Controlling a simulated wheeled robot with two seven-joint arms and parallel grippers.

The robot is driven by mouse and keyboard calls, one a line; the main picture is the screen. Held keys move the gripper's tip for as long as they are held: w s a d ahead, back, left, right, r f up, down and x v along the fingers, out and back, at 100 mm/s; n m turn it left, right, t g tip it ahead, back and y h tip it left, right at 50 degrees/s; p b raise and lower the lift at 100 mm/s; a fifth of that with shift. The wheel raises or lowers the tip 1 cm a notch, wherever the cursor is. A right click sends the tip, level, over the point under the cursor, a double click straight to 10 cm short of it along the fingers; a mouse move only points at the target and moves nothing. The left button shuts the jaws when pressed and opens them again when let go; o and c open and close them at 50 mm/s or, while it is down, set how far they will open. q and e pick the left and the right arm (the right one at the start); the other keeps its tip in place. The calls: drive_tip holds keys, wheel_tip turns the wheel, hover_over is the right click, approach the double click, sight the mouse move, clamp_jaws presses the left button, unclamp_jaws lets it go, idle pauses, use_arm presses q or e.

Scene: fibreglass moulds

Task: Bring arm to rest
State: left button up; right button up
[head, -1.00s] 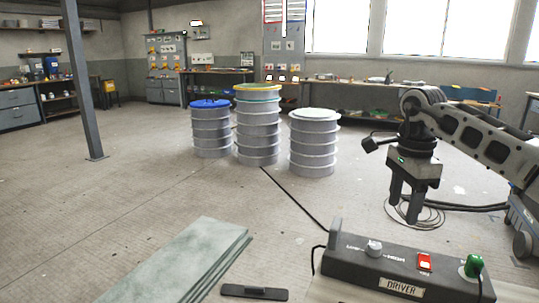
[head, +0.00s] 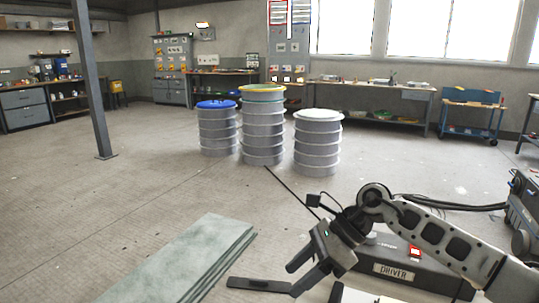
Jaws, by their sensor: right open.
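My right arm reaches in from the right. Its gripper (head: 292,279) is open, with nothing seen between the fingers. It hangs tilted down to the left, in front of the left part of the dark box marked DRIVER (head: 398,274), and hides much of that box. The fingertips show close to the flat black bar (head: 258,285); I cannot tell whether they touch it. My left gripper is not in view.
Grey-green sheets (head: 195,255) lie stacked at the front left. Three ribbed grey drums (head: 317,145) stand on the floor ahead. A grey post (head: 91,85) rises at left. Cables (head: 445,204) lie on the floor at right. Open floor lies between.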

drive_tip(key=s+a+r+m+t+y+p, duration=0.15)
drive_tip(key=s+a+r+m+y, duration=0.25)
drive_tip(key=s+a+m+y, duration=0.45)
drive_tip(key=d+f+m+t+h+p, duration=0.1)
drive_tip(key=d+f+m+t+h, duration=0.55)
drive_tip(key=m, duration=0.95)
drive_tip(key=d+f+m+t+h+p, duration=0.1)
drive_tip(key=d+m+t+h, duration=0.15)
drive_tip(key=m+t, duration=1.1)
drive_tip(key=s+d+f+m+g+h, duration=0.2)
drive_tip(key=s+d+f+m+g, duration=0.1)
drive_tip(key=s+f+m+g, duration=0.1)
drive_tip(key=s+d+f+m+g+h, duration=0.2)
drive_tip(key=s+d+f+m+g, duration=0.2)
drive_tip(key=s+m, duration=0.4)
wheel_tip(320, 180, down, 2)
drive_tip(key=shift+d+f+m+g+h+p, duration=0.15)
drive_tip(key=shift+d+m+g+h+p, duration=0.2)
drive_tip(key=shift+m, duration=0.35)
drive_tip(key=shift+s+a, duration=0.1)
